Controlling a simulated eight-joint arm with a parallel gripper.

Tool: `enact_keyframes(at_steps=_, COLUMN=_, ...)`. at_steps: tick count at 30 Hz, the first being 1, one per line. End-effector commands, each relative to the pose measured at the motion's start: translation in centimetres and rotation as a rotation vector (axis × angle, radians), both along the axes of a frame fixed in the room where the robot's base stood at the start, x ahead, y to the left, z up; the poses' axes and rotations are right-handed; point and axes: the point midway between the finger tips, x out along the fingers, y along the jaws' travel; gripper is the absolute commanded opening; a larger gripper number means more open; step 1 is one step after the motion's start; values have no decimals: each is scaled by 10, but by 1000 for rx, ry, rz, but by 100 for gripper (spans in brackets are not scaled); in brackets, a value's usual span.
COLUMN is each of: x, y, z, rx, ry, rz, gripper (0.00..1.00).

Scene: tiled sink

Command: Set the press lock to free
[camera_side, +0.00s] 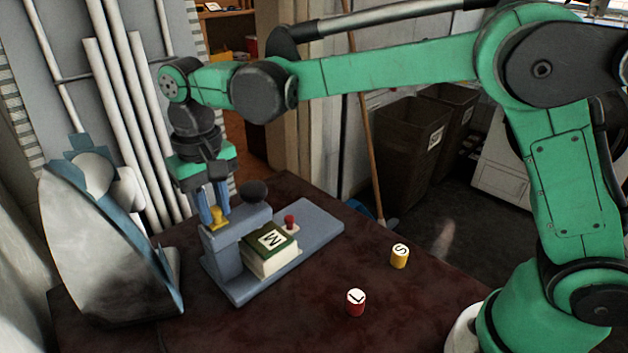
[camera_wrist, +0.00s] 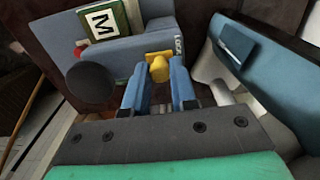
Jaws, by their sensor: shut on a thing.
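The press (camera_side: 318,222) is a blue-grey machine on the dark table in the side view. Its yellow lock knob (camera_side: 217,215) sits on the near-left end of the upper body; it also shows in the wrist view (camera_wrist: 159,69), beside lettering (camera_wrist: 178,46) that seems to read LOCK. My gripper (camera_side: 213,213) points down with its blue fingers shut on the yellow knob. In the wrist view the knob lies between the fingertips (camera_wrist: 158,84). The fingers partly hide the knob in the side view, and I cannot tell its exact setting.
A black ball handle (camera_side: 254,193) rises close to my fingers. A green-topped block marked M (camera_side: 271,242) and a red knob (camera_side: 290,221) are on the press. A large iron-like object (camera_side: 95,240) stands left. Red L (camera_side: 355,302) and yellow S (camera_side: 399,256) cylinders stand right, with clear table around them.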

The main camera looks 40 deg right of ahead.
Motion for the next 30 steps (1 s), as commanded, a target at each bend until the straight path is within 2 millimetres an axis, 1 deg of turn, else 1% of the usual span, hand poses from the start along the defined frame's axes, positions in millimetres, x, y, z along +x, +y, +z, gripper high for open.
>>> enact_keyframes(at_steps=1, x=5, y=0, z=0, rx=-1, ry=0, rz=0, gripper=0)
enact_keyframes(at_steps=4, x=11, y=0, z=0, rx=-1, ry=0, rz=0, gripper=0)
enact_keyframes(at_steps=12, x=12, y=-1, z=0, rx=-2, ry=-1, rz=0, gripper=0)
enact_keyframes(at_steps=13, x=12, y=-1, z=0, rx=-2, ry=-1, rz=0, gripper=28)
enact_keyframes(at_steps=14, x=12, y=-1, z=0, rx=-2, ry=-1, rz=0, gripper=36)
enact_keyframes(at_steps=15, x=12, y=-1, z=0, rx=-2, ry=-1, rz=0, gripper=47)
enact_keyframes(at_steps=16, x=12, y=-1, z=0, rx=-2, ry=-1, rz=0, gripper=54)
enact_keyframes(at_steps=25, x=11, y=0, z=1, rx=-1, ry=0, rz=0, gripper=54)
enact_keyframes(at_steps=28, x=12, y=0, z=7, rx=-1, ry=0, rz=0, gripper=54)
enact_keyframes(at_steps=30, x=12, y=0, z=17, rx=-1, ry=0, rz=0, gripper=54)
